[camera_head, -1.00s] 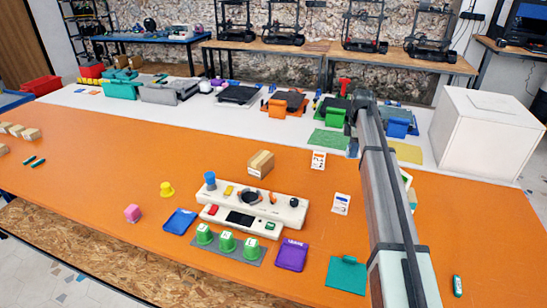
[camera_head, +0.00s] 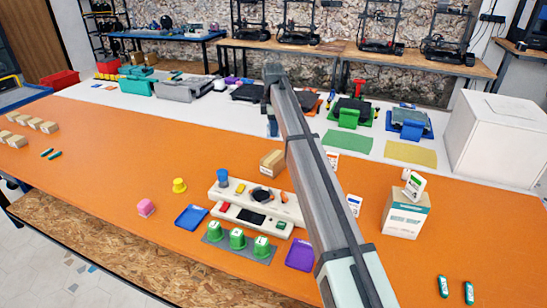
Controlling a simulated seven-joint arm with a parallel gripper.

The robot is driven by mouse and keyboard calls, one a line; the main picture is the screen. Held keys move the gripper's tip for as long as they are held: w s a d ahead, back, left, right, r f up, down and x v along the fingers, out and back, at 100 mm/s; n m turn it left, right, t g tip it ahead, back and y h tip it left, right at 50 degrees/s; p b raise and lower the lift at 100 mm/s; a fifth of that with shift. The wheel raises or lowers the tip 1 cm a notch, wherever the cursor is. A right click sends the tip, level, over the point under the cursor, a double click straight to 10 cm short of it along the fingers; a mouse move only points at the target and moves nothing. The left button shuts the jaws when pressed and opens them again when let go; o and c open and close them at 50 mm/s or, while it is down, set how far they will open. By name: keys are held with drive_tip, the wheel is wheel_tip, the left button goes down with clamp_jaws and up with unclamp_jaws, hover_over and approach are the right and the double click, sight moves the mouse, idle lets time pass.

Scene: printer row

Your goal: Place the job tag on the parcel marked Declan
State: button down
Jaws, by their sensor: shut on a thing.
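My gripper (camera_head: 272,126) hangs below the far end of my arm, beyond the orange table's small box, near the white strip at the back. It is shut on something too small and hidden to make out. Several small tan boxes (camera_head: 36,122), which look like parcels, stand in a group at the table's far left. Another tan box (camera_head: 271,162) stands near the middle, close beside my arm in the picture. No name can be read on any box, so I cannot tell which is marked Declan. My gripper is well to the right of the left group.
Two dark green capsule-shaped pieces (camera_head: 47,153) lie near the left boxes; two more (camera_head: 468,292) lie front right.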

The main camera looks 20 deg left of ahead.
drive_tip(key=w+m, duration=0.1)
drive_tip(key=m, duration=0.5)
approach(273, 156)
drive_tip(key=shift+d+f, duration=0.1)
drive_tip(key=shift+f, duration=2.65)
drive_tip(key=shift+f, duration=0.15)
drive_tip(key=c, duration=1)
unclamp_jaws()
wheel_tip(273, 156, up, 12)
drive_tip(key=shift+r, duration=0.15)
